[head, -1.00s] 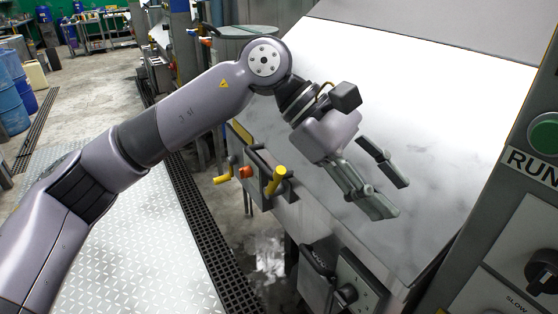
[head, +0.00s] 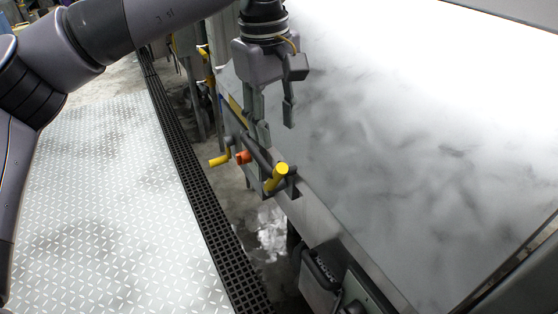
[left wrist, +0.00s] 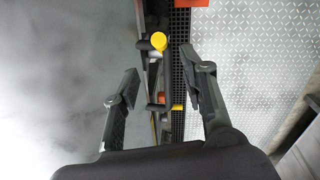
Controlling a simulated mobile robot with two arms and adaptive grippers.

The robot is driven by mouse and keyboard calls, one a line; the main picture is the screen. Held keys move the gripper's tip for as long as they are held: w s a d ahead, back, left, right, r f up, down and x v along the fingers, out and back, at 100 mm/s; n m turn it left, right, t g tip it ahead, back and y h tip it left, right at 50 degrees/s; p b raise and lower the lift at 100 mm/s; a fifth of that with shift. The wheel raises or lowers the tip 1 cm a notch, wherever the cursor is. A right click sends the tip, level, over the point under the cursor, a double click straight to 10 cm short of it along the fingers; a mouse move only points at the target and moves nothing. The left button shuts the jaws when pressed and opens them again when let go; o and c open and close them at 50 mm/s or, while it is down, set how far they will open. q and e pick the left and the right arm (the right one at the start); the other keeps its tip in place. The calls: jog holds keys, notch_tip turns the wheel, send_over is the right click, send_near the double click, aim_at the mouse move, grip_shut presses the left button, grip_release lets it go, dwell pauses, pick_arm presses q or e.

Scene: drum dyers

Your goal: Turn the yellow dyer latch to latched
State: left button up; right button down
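A yellow-tipped latch handle (head: 276,177) sits on a dark bracket at the left edge of the large white dyer panel. A second yellow handle (head: 219,160) sticks out to its left, with an orange knob (head: 243,157) between them. My left gripper (head: 276,130) points down just above this latch hardware, with its fingers apart and nothing between them. In the left wrist view the open fingers (left wrist: 160,75) frame the dark latch bar, and the round yellow tip (left wrist: 158,41) shows beyond them. I cannot tell whether a finger touches the bracket. My right gripper is not in view.
The white dyer panel (head: 400,170) slopes across the right side. A dark box-like fitting (head: 318,280) is fixed below its edge. A black floor grate (head: 205,205) and a bright tread-plate floor (head: 120,200) lie to the left, with open floor there.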

aim_at(279, 164)
pick_arm(q)
jog(key=f, duration=0.5)
jog(key=shift+d+f, duration=0.2)
jog(key=shift+f, duration=0.15)
jog(key=f, duration=0.3)
jog(key=shift+w+d+f+p, duration=0.15)
jog(key=shift+w+f+p, duration=0.1)
jog(key=shift+p, duration=0.15)
jog(key=shift+f, duration=0.3)
grip_shut()
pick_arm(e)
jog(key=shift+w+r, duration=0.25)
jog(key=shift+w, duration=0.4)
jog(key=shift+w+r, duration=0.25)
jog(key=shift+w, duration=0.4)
